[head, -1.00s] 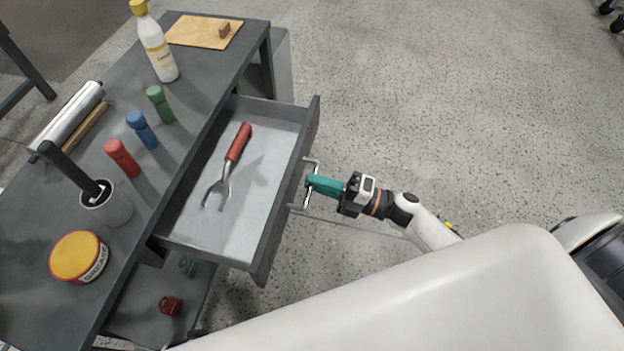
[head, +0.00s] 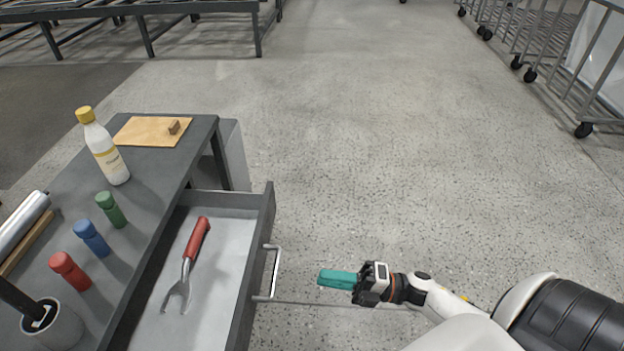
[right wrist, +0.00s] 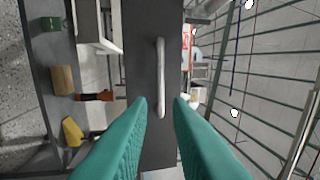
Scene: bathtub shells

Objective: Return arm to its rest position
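My right gripper (head: 322,278) has teal fingers and is to the right of the open drawer, apart from its handle (head: 275,272). In the right wrist view, the two fingers (right wrist: 160,108) are spread with a gap, and the handle (right wrist: 161,75) shows upright ahead of them against the dark drawer front (right wrist: 137,65). Nothing is held. The drawer (head: 266,215) stands pulled out from the dark workbench (head: 160,205), with a red-handled fork-like tool (head: 198,238) lying in it. My left gripper is not in view.
The floor right of the drawer is clear. Wheeled racks (head: 560,60) stand far right.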

